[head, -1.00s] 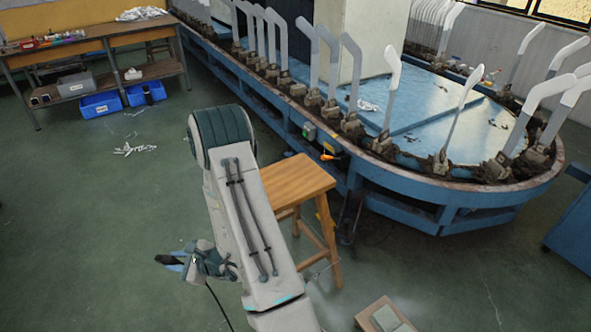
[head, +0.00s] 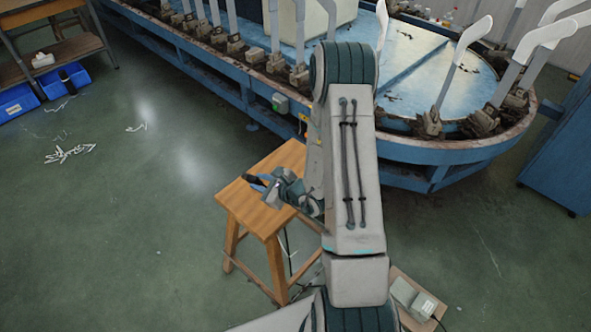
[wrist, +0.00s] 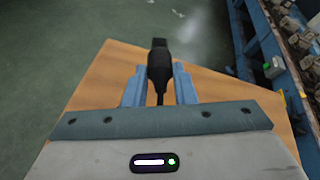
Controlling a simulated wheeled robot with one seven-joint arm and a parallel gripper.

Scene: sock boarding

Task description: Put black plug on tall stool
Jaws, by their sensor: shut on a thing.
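The black plug (wrist: 159,62) is between the two blue fingers of my gripper (wrist: 159,84) in the wrist view. Its cable runs back between the fingers. In the head view my gripper (head: 262,184) is over the wooden top of the tall stool (head: 285,163), with the dark plug (head: 251,180) at its tip. The stool top (wrist: 100,75) fills much of the wrist view behind the plug. I cannot tell whether the plug touches the wood. My arm covers the stool's right side in the head view.
A blue conveyor (head: 427,148) with upright sock boards stands behind the stool. A grey box (head: 414,299) on a wooden board (head: 409,322) lies at the lower right. Blue bins (head: 17,103) and white scraps (head: 69,154) are at the left.

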